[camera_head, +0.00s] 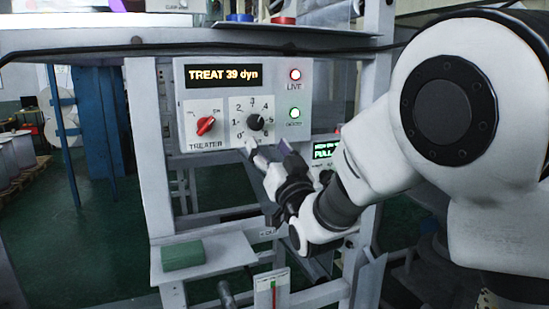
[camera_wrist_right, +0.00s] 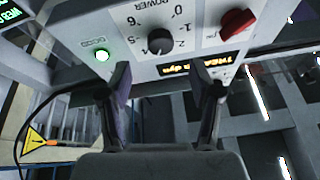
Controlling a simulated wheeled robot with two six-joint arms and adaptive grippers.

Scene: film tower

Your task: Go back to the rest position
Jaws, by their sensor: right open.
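My right arm comes in from the right in the head view. Its gripper (camera_head: 268,160) is just below and in front of the treater panel (camera_head: 222,82), under the black power knob (camera_head: 255,122). In the right wrist view the two fingers of the gripper (camera_wrist_right: 163,105) stand apart with nothing between them, and the knob (camera_wrist_right: 160,41) is beyond the fingertips, apart from them. The panel display reads "TREAT 39 dyn". The red treater switch (camera_head: 205,126) is left of the knob. My left gripper is out of view.
A second panel with a green display (camera_head: 326,150) is partly hidden behind my right arm. A grey shelf (camera_head: 225,250) with a green block (camera_head: 183,255) stands below the treater panel. Frame posts stand on both sides. A yellow warning sign (camera_wrist_right: 34,142) shows in the wrist view.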

